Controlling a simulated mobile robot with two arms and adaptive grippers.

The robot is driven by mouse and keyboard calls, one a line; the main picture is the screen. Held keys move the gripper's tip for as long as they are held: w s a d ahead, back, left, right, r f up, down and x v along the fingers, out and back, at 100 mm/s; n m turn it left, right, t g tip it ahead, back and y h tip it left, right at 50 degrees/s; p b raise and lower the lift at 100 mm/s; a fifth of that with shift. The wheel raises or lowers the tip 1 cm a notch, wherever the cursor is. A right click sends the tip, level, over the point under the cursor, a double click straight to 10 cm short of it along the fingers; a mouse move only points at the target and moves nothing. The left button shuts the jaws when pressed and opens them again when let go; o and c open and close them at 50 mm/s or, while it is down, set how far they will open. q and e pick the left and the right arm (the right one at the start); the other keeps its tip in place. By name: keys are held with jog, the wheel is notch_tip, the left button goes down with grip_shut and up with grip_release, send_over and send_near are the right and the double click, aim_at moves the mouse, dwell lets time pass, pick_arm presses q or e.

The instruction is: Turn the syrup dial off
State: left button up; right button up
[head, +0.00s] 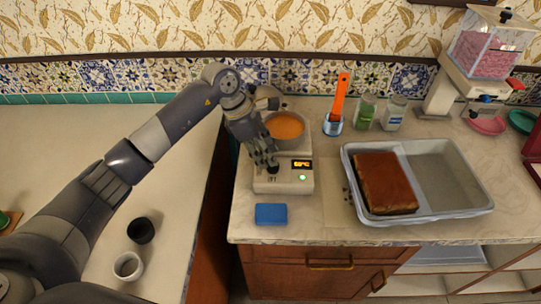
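The syrup warmer (299,184) is a cream-coloured unit on the counter with a lit orange display (301,164) and a green light (302,177). A pot of orange syrup (286,126) sits on top of it. The dark dial (272,169) is on the left of its front panel, partly hidden by my fingers. My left gripper (267,162) reaches down over the panel with its fingertips at the dial. Whether the fingers grip the dial or only touch it is too small to tell. My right gripper is out of view.
A blue sponge (271,214) lies in front of the warmer. A grey tray (452,180) with a brown cake (385,183) is to the right. An orange-handled tool (340,98) and jars (366,111) stand behind. Black (141,230) and white (129,266) cups stand on the left counter.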

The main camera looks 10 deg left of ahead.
pick_arm(q)
jog(key=shift+x, duration=1.65)
jog(key=shift+r, duration=0.1)
jog(key=shift+c, duration=0.2)
grip_shut()
